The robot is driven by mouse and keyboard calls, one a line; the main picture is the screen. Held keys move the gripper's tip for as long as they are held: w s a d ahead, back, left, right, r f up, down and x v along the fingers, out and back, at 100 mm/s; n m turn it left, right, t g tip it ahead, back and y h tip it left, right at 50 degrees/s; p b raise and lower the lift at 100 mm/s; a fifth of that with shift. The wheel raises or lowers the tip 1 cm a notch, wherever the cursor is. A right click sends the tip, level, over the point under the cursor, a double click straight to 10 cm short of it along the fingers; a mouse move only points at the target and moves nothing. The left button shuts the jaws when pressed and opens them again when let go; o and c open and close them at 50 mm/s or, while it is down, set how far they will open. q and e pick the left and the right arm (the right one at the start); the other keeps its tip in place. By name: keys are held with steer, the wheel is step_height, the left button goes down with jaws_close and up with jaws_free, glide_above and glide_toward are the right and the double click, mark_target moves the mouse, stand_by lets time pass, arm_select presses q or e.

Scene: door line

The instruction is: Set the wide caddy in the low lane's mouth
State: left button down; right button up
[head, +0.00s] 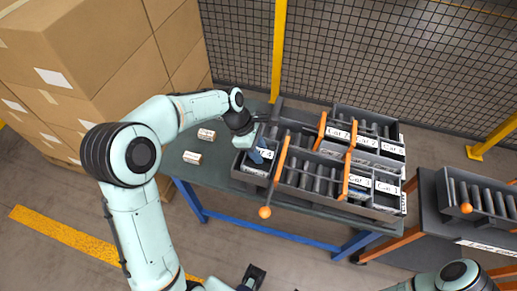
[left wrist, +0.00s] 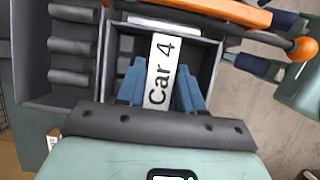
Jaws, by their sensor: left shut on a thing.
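My left gripper (head: 258,150) is shut on the upright part with the white "Car 4" label of a dark grey open caddy (head: 243,166). In the left wrist view, the blue fingers (left wrist: 160,88) lie on both sides of that label, inside the caddy walls (left wrist: 214,70). The caddy is at the left end of the roller lanes (head: 305,181), close beside the near lane; I cannot tell whether it rests on anything. An orange bar (head: 281,160) with a ball end crosses just right of it.
Several labelled caddies (head: 361,184) stand at the right ends of the lanes. Two more orange bars (head: 348,162) cross there. Two small labelled blocks (head: 192,158) lie on the table (head: 215,175) at left. Cartons stand left, a mesh fence behind, another roller rack (head: 480,198) right.

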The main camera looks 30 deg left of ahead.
arm_select(q)
steer(key=c, duration=0.6)
jaws_free()
steer(key=shift+c, duration=0.2)
steer(key=shift+r, duration=0.1)
steer(key=p+v, duration=0.1)
steer(key=v, duration=1.2)
steer(key=shift+p, duration=0.4)
steer(key=shift+r, duration=0.1)
